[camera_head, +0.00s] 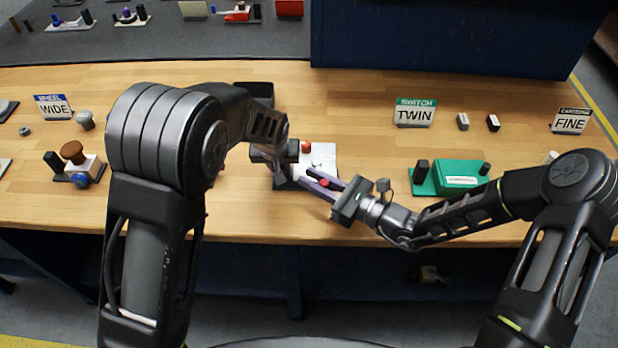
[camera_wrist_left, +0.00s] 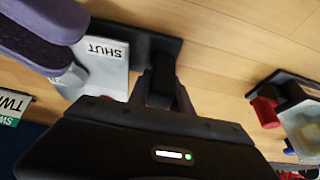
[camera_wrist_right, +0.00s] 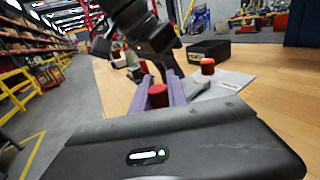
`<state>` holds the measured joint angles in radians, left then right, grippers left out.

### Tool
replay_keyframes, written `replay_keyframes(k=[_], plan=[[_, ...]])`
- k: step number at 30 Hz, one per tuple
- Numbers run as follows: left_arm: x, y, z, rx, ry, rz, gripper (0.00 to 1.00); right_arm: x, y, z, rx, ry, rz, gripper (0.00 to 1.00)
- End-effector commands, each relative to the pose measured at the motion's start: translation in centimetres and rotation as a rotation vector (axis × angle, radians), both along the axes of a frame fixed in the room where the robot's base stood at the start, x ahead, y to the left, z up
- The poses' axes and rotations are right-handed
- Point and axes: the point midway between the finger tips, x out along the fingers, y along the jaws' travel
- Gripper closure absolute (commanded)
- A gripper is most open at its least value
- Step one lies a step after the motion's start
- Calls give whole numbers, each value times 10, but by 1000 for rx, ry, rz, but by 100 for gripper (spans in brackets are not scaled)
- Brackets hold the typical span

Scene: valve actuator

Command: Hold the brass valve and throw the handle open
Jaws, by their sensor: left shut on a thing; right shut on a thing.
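The valve fixture has a pale plate (camera_head: 322,154) on a dark base, with an orange-red knob (camera_head: 305,146) on top. In the left wrist view the plate (camera_wrist_left: 98,72) carries the word SHUT. I cannot make out any brass. My left gripper (camera_head: 274,155) is shut on a dark upright block (camera_wrist_left: 162,75) at the fixture's dark base; its fingers partly hide the hold. My right gripper (camera_head: 326,184) has its purple fingers closed around a red cylindrical grip (camera_wrist_right: 158,96), which I take as the handle. It is beside the plate, near side. How the handle joins the valve is hidden.
A black open bin (camera_head: 254,90) stands just behind the fixture. A green fixture (camera_head: 457,180) lies to the right, below the TWIN sign (camera_head: 415,113). A fixture with a brown knob (camera_head: 73,152) stands at left. Bare wooden tabletop (camera_head: 350,85) is clear behind.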

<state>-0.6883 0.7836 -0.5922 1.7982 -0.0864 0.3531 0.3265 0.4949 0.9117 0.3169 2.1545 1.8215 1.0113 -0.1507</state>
Motion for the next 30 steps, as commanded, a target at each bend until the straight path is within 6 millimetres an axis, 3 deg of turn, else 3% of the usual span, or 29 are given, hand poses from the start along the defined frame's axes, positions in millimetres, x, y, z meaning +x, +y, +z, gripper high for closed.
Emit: replay_keyframes(k=[1,12,24,30], plan=[[-5,2,-7,4,16,2,100,3,-4,2,0,-10,31,100],[-5,2,-7,5,15,0,100,6,-29,1,-8,-8,332,100],[-5,4,-7,8,16,4,100,17,-52,0,-7,-5,332,100],[-5,6,-7,8,16,8,100,19,-55,0,-6,-4,332,100]])
